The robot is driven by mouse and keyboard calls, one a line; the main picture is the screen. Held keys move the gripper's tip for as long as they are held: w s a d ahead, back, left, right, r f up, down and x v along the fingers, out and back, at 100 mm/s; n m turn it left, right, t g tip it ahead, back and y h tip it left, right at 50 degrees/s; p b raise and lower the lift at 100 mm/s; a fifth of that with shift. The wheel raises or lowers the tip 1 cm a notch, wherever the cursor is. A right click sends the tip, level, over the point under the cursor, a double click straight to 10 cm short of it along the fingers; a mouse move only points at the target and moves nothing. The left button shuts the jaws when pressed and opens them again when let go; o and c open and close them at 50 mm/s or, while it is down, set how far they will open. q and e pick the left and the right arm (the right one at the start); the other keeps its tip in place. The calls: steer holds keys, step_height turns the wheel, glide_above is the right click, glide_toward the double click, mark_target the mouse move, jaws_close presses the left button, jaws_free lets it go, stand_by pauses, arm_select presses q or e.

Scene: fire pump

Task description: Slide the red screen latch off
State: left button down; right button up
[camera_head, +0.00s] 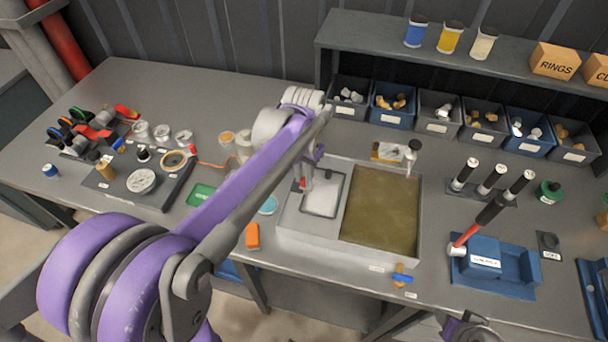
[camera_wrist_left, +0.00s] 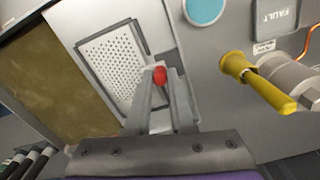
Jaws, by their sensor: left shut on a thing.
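The red latch (camera_head: 301,183) is a small red knob at the left edge of the framed screen (camera_head: 325,196) on the metal sink unit. In the left wrist view the red latch (camera_wrist_left: 160,76) shows between my fingertips, beside the dark-framed perforated screen (camera_wrist_left: 112,62). My left gripper (camera_head: 308,174) reaches down over the screen's upper left; in the left wrist view the gripper (camera_wrist_left: 164,84) is shut on the red latch. The fingers partly hide the latch. A dark part at the bottom edge of the head view looks like my right gripper (camera_head: 468,328); its fingers are unclear.
A tank of murky liquid (camera_head: 382,212) lies right of the screen. An orange block (camera_head: 252,236) and green tray (camera_head: 201,194) sit left. A yellow-handled valve (camera_wrist_left: 258,84) stands close by in the left wrist view. Bins (camera_head: 436,112) line the back.

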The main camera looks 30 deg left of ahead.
arm_select(q)
steer(key=shift+s+a, duration=0.25)
steer(key=shift+a, duration=0.7)
steer(key=c, duration=1)
jaws_free()
steer(key=shift+o, duration=1.2)
steer(key=shift+a, duration=0.15)
steer(key=shift+r, duration=0.15)
